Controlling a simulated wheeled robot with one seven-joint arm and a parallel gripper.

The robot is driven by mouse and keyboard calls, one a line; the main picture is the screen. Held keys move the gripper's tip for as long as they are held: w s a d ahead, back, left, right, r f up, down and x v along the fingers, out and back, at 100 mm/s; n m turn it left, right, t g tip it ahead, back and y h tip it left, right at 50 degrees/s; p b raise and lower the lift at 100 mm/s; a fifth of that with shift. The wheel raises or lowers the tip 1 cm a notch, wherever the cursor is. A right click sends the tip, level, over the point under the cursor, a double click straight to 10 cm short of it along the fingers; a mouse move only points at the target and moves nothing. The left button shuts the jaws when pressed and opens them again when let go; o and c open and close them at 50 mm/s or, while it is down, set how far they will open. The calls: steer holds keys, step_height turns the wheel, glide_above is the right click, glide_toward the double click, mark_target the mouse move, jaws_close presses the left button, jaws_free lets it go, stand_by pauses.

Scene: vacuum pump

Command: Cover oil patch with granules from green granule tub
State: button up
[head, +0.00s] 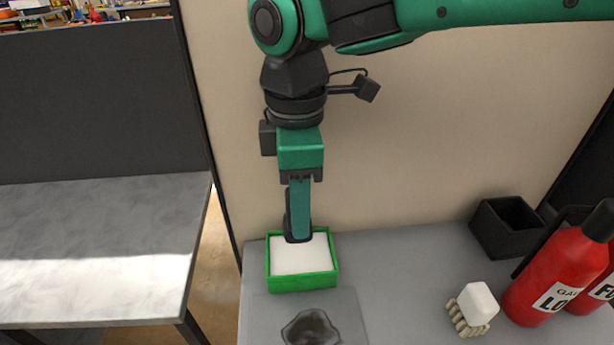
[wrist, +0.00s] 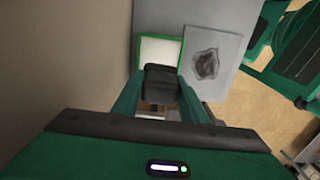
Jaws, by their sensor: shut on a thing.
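The green granule tub (head: 302,284) stands at the back left of the grey table, filled with white granules (head: 305,262). My gripper (head: 298,228) points straight down over the tub's back part. It is shut on a black object (head: 297,239), which looks like a scoop and meets the granules; I cannot tell how deep it is. The black object (wrist: 160,82) also shows between my fingers in the wrist view, over the white granules. The dark oil patch (head: 311,328) lies on a grey sheet in front of the tub, and no granules show on it.
A black open bin (head: 505,226) stands at the back right. A brush with a white block top (head: 474,305) and red bottles (head: 550,275) stand at the right. A beige wall (head: 400,150) rises close behind the tub. The table middle is clear.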

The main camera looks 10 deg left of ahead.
steer(key=shift+w, duration=0.1)
steer(key=shift+a+f, duration=0.1)
steer(key=shift+f, duration=0.3)
steer(key=shift+w+f, duration=0.1)
steer(key=shift+f, duration=2.45)
steer(key=shift+f, duration=0.6)
steer(key=shift+r, duration=3.6)
